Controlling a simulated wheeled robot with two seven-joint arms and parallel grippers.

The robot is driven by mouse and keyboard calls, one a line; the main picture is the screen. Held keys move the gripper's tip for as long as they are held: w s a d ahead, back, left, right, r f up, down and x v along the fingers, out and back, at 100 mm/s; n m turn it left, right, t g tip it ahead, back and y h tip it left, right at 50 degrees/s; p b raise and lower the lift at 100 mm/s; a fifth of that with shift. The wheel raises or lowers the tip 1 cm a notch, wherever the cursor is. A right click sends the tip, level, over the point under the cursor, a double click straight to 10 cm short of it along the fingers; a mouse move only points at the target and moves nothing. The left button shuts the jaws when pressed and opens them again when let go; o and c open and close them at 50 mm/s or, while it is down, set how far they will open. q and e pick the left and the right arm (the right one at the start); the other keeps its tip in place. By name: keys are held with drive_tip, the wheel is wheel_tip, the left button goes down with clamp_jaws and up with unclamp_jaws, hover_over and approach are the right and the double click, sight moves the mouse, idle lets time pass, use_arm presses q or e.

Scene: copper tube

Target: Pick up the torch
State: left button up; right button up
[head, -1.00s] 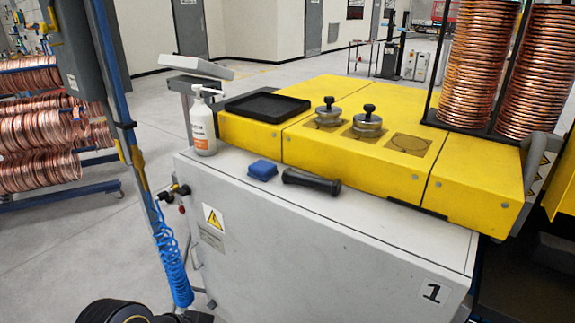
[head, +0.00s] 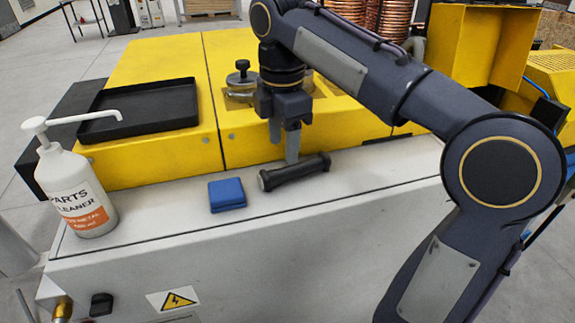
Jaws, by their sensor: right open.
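The torch (head: 294,173), a short black cylinder with wider ends, lies on the light grey machine top, tilted slightly up to the right. My right gripper (head: 284,150) points down just above and behind the torch's middle. Its jaws are apart and nothing shows between them. One finger's tip overlaps the torch's far edge in the picture; I cannot tell whether it touches. My left gripper is out of view.
A white parts cleaner bottle (head: 76,190) stands farther left. The yellow housing (head: 160,155) with a black tray (head: 137,111) rises behind.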

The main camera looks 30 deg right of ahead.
sight(284, 169)
wheel_tip(284, 169, down, 7)
drive_tip(key=shift+s+r+b, duration=0.1)
drive_tip(key=shift+r+b, duration=0.05)
drive_tip(key=shift+b, duration=0.35)
clamp_jaws()
